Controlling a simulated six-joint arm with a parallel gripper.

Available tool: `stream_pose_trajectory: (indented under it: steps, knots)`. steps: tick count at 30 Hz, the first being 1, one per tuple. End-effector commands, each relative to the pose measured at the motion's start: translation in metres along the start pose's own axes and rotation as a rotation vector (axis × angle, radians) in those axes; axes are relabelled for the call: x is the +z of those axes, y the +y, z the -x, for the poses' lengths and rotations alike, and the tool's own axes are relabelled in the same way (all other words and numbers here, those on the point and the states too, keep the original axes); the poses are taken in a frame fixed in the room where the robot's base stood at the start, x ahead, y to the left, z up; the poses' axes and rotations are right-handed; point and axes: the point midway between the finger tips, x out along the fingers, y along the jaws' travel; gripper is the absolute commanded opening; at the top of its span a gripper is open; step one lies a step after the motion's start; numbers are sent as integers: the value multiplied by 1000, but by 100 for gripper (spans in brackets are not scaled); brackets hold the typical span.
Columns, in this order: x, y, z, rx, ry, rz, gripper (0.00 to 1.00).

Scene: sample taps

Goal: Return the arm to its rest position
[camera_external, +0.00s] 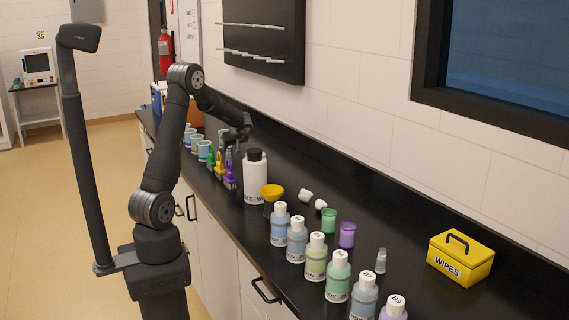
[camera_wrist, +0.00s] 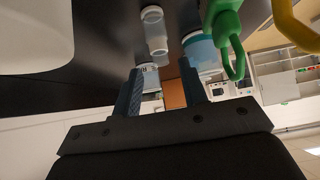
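A green tap (camera_wrist: 226,28) with a loop handle and part of a yellow one (camera_wrist: 294,26) show right of the fingers. In the external view the green (camera_external: 210,156), yellow (camera_external: 219,165) and purple (camera_external: 231,172) taps stand in a row, partly hidden by one another and the arm.
Several capped, labelled bottles (camera_external: 316,258) line the counter's front edge. Several cups (camera_external: 196,145) stand farther back. A wall rack (camera_external: 263,40) hangs above.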

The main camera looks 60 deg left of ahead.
Motion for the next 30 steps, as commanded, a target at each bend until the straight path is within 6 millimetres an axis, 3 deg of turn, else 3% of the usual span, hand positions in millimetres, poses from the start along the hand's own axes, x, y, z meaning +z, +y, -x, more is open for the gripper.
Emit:
stream_pose_trajectory:
  steps: [10,28,30]
  knots:
    - [0,0,73,3,2,0,39]
    - [1,-1,-54,-3,-2,0,39]
    - [-9,0,-43,3,3,4,39]
